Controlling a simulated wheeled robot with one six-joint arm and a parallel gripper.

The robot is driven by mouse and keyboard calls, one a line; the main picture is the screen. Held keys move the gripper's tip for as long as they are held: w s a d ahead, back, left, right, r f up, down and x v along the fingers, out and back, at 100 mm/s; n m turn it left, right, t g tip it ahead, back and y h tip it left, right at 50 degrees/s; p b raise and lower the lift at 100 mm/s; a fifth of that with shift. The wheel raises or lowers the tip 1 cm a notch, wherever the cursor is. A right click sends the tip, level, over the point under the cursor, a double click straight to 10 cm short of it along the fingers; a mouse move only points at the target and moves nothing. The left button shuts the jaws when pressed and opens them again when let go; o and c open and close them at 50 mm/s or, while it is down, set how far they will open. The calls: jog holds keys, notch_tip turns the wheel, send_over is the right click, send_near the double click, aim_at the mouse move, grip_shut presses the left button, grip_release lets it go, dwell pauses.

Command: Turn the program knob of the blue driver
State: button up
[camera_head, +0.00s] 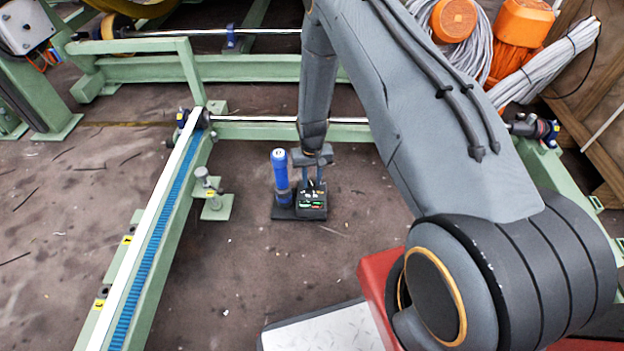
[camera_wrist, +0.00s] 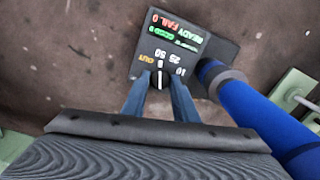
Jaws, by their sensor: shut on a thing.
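The blue driver (camera_head: 281,172) stands upright on a dark base on the floor; it also shows at the right of the wrist view (camera_wrist: 265,115). Beside it is a black control box (camera_head: 314,209) with lit red and green text, showing in the wrist view (camera_wrist: 190,40) too. The program knob (camera_wrist: 159,77) is black with a white line, ringed by the marks OUT, 50, 25 and 10. The line runs upright in that view, roughly toward the 50. My gripper (camera_wrist: 159,84) is shut on the knob, one blue finger on each side. In the head view my gripper (camera_head: 315,184) is above the box.
Green frame rails stand left (camera_head: 165,240) and behind (camera_head: 255,131). A small green post (camera_head: 213,200) stands left of the driver. Orange and grey cable bundles (camera_head: 460,55) lie at the back right. Open brown floor surrounds the base.

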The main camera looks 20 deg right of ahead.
aim_at(312, 184)
jog(key=shift+s, duration=0.1)
jog(key=o, duration=1)
jog(key=shift+r, duration=0.1)
jog(key=shift+r+p, duration=1.5)
jog(key=shift+r, duration=2.3)
